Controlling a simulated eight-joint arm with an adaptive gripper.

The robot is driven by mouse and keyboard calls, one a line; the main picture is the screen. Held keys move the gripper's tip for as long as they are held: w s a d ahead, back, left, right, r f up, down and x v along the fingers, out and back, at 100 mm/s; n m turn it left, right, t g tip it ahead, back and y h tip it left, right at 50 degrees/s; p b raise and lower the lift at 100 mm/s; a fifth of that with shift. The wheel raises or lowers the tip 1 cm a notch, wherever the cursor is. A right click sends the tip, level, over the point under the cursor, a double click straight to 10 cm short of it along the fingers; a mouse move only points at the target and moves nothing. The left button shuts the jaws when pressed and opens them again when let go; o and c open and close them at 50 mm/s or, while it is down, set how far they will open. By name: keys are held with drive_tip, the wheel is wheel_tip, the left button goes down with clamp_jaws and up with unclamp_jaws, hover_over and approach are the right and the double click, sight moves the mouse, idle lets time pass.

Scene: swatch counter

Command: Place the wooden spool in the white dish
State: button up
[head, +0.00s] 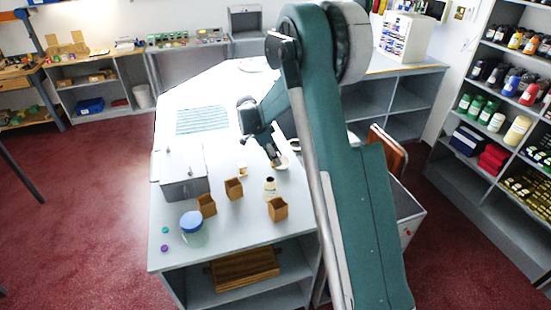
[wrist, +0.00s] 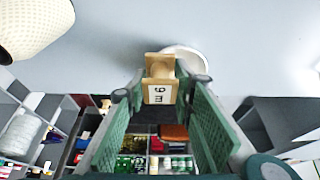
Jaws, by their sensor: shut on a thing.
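The wooden spool (wrist: 160,68) is between my gripper's fingertips (wrist: 161,88) in the wrist view, with a pale lettered label facing the camera. My gripper (head: 277,161) is shut on it. The white dish (wrist: 190,54) shows just behind the spool in the wrist view, partly hidden by it. In the head view the white dish (head: 283,166) is on the counter right at my fingertips. The spool is hard to make out there, and I cannot tell whether it touches the dish.
A white bottle (head: 269,190) and several wooden cups (head: 234,189) stand in front of the dish. A small cream thing (head: 242,169) is left of it. A grey box (head: 183,182) and a blue-lidded jar (head: 193,231) stand further left. The counter behind, around the striped teal patch (head: 202,120), is clear.

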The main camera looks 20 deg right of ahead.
drive_tip(key=shift+f+b, duration=0.45)
drive_tip(key=shift+f, duration=0.1)
drive_tip(key=o, duration=0.9)
drive_tip(key=shift+r, duration=0.25)
drive_tip(key=shift+r+p, duration=0.45)
drive_tip(key=shift+p, duration=0.15)
drive_tip(key=v, duration=1.1)
drive_tip(key=shift+a+r+b, duration=0.25)
drive_tip(key=shift+r+b, duration=0.05)
drive_tip(key=shift+b, duration=0.1)
